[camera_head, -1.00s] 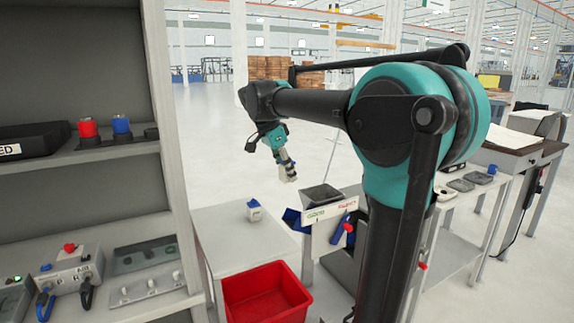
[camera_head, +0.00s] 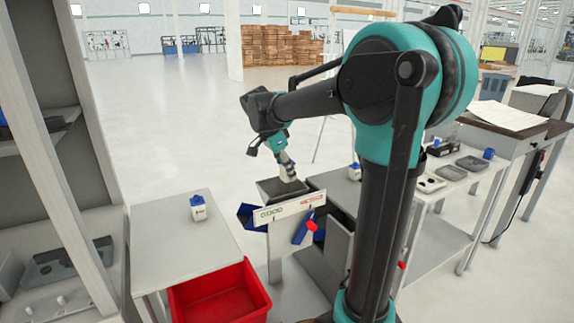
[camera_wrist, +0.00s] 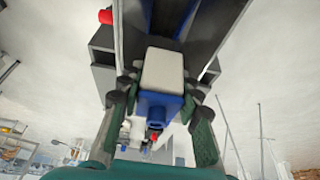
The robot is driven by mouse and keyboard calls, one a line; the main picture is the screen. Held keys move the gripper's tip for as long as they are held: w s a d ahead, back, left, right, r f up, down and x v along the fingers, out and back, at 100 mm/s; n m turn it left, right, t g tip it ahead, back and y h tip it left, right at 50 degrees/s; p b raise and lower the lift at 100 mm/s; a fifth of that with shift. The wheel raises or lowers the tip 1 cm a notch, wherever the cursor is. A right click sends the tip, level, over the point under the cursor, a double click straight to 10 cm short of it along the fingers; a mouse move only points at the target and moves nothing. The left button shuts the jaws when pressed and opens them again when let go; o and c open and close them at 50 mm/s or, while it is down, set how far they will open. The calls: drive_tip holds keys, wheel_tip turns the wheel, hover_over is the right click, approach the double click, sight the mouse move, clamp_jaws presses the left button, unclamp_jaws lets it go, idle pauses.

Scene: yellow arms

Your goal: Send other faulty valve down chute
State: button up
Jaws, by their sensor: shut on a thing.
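My gripper (camera_head: 286,165) is shut on a white and blue valve (camera_head: 289,174), which also shows between the fingers (camera_wrist: 160,90) in the wrist view as a white block (camera_wrist: 162,70) with a blue end. The valve is above the grey chute mouth (camera_head: 270,193), overlapping it in the head view. A sign plate (camera_head: 290,210) on the chute front has green lettering at left and red at right. A blue lever (camera_head: 302,229) with a red knob (camera_head: 312,226) is under the red lettering. Another white valve with a blue cap (camera_head: 198,208) stands on the table at left.
The grey table (camera_head: 165,235) is mostly bare. A red bin (camera_head: 222,297) stands in front of it. Blue trough pieces (camera_head: 247,217) stick out beside the chute. A bench at right holds grey trays (camera_head: 472,163) and a blue-topped part (camera_head: 488,154). A shelf upright (camera_head: 90,130) stands at left.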

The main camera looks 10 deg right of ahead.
sight(287, 181)
drive_tip(key=shift+f, duration=2.05)
drive_tip(key=o, duration=1.3)
drive_tip(key=v, duration=1.2)
drive_tip(key=shift+s, duration=0.1)
